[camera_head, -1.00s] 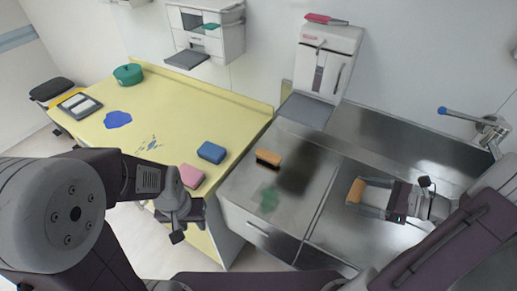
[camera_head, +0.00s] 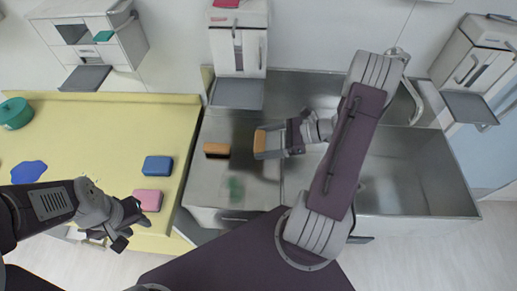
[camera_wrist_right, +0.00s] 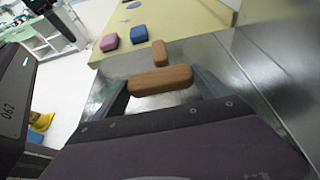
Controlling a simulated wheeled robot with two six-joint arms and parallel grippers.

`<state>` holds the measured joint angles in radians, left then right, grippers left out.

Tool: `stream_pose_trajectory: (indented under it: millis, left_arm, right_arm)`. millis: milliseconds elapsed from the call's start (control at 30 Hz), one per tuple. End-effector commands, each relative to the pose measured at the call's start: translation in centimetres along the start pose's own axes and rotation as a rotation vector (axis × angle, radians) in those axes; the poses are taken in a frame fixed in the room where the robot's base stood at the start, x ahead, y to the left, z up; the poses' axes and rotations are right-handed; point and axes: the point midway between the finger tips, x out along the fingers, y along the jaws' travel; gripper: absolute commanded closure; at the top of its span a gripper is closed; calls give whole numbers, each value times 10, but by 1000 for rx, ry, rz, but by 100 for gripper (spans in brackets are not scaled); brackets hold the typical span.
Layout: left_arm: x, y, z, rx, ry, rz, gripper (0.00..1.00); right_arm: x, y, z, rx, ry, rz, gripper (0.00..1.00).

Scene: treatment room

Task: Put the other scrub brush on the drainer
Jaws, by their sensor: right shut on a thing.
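One scrub brush (camera_head: 217,150), a tan-orange block with a dark underside, rests on the steel drainer (camera_head: 212,187). It also shows in the right wrist view (camera_wrist_right: 159,53). My right gripper (camera_head: 266,142) is shut on the other scrub brush (camera_head: 260,141), which is a little to the right of the first and apart from it. In the right wrist view the held brush (camera_wrist_right: 161,80) lies crosswise between the fingertips. Whether it touches the steel is unclear. My left gripper (camera_head: 122,232) hangs by the yellow counter's front edge; its finger opening cannot be made out.
A blue block (camera_head: 158,166) and a pink block (camera_head: 148,200) lie on the yellow counter (camera_head: 110,125) left of the drainer. A sink basin (camera_head: 405,180) is at the right. A wall dispenser (camera_head: 238,45) with a tray hangs behind the drainer. A greenish smear marks the drainer's front.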

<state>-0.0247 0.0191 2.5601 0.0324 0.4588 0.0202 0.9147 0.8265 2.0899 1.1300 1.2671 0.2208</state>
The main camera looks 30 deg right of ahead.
Motion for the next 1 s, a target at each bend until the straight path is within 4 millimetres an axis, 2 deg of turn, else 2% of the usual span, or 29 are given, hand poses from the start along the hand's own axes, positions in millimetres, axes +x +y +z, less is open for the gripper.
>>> stream_pose_trajectory:
  millis: [100, 233, 467, 833, 867, 900, 1000]
  left_arm:
    - [-1, 0, 0, 0, 0, 0, 64]
    - [0, 0, 0, 0, 0, 0, 64]
    - [-1, 0, 0, 0, 0, 0, 64]
    - [3, 0, 0, 0, 0, 0, 64]
    - [2, 0, 0, 0, 0, 0, 64]
    - [2, 0, 0, 0, 0, 0, 64]
    - [2, 0, 0, 0, 0, 0, 64]
  right_arm:
    - [12, 0, -2, 0, 1, 1, 54]
    - [14, -1, -5, 2, 1, -1, 54]
    - [28, -1, -38, 1, 1, -1, 54]
    - [30, -1, -44, -1, 1, -2, 54]
    - [30, -1, -43, -1, 1, -2, 12]
    - [29, -1, -42, -1, 1, -2, 1]
    - [29, -1, -42, -1, 1, -2, 0]
